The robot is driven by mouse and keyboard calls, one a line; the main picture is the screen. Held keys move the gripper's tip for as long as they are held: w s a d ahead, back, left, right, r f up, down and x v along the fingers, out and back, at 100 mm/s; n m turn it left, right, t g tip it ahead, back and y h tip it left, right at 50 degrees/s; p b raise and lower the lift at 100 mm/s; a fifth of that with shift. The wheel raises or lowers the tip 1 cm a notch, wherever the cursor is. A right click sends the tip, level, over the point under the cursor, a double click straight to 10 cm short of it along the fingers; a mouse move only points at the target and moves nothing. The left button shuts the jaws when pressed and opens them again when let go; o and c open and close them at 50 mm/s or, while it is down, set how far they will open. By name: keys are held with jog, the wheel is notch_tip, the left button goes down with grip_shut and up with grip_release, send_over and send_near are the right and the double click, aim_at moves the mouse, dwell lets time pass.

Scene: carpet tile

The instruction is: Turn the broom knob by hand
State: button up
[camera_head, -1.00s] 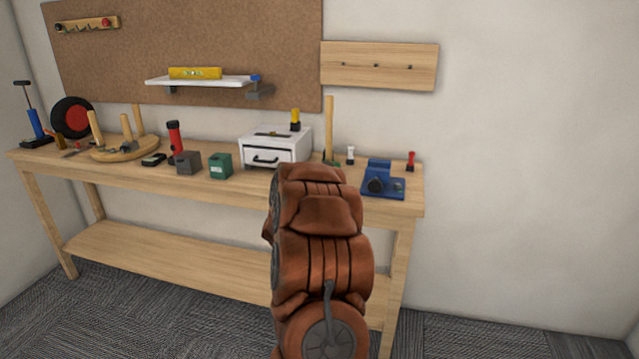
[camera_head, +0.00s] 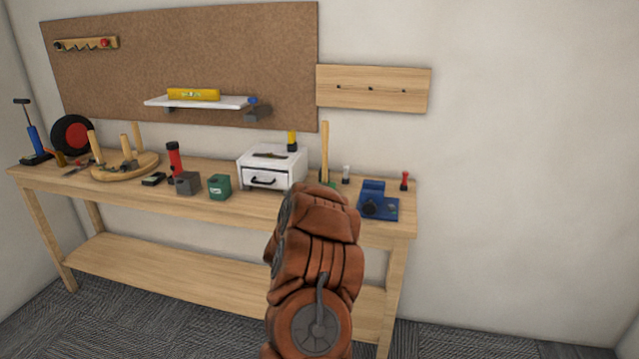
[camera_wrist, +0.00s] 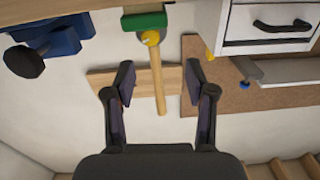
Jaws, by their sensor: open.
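The broom stands on the workbench with its wooden handle (camera_head: 325,150) upright; its green head (camera_head: 331,184) is partly hidden behind my arm. In the wrist view, which looks upside down, the green head (camera_wrist: 144,20) is at the top and the handle (camera_wrist: 158,85) runs down from it. My gripper (camera_wrist: 159,82) is open and empty. Its fingers appear on either side of the handle, with the knob above the fingertips in the picture; I cannot tell the distance. The head view hides the gripper behind my arm.
A white drawer box (camera_head: 273,168) stands left of the broom, and a blue vise (camera_head: 378,200) stands to its right. Small upright tools (camera_head: 405,180) stand behind the vise. A wooden peg rail (camera_head: 373,88) is on the wall above. The bench's left half is crowded.

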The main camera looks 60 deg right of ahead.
jog(key=d+n+p, duration=0.4)
jog(key=n+p, duration=0.1)
jog(key=shift+w, duration=0.15)
jog(key=shift+p+x, duration=0.7)
jog(key=shift+x, duration=1.85)
jog(key=shift+f, duration=0.1)
jog(key=shift+c, duration=0.3)
grip_shut()
